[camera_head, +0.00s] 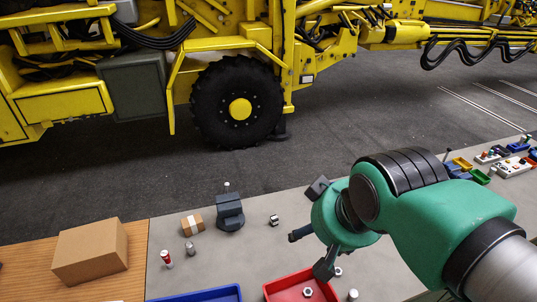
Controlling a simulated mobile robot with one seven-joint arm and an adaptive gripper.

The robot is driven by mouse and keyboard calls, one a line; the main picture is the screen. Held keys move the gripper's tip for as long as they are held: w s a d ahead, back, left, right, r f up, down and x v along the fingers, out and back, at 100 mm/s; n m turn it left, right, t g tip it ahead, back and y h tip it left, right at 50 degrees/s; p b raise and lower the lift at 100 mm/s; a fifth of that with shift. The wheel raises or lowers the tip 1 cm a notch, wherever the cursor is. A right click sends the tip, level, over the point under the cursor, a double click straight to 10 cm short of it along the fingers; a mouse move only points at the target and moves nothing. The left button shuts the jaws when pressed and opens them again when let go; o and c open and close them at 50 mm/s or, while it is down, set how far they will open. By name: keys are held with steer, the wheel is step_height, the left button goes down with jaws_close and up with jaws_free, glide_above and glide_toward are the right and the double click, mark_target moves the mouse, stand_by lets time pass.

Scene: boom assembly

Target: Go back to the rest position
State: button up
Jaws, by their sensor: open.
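My green arm reaches in from the lower right over the grey worktable (262,245). My gripper (312,240) is at its end, with dark fingers spread apart and nothing seen between them. It hangs above the table, over the far side of a red tray (278,291). The arm hides part of the table behind and below it.
A cardboard box (90,253) stands on wood at left. A small carton (192,224), dark grey fixture (229,212), red-and-white can (166,258) and blue tray (220,294) are nearby. Coloured bins (480,176) lie right. A yellow machine (225,35) stands beyond open floor.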

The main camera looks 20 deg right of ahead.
step_height(320, 180, down, 15)
steer(key=b, duration=1.4)
steer(key=shift+r, duration=0.15)
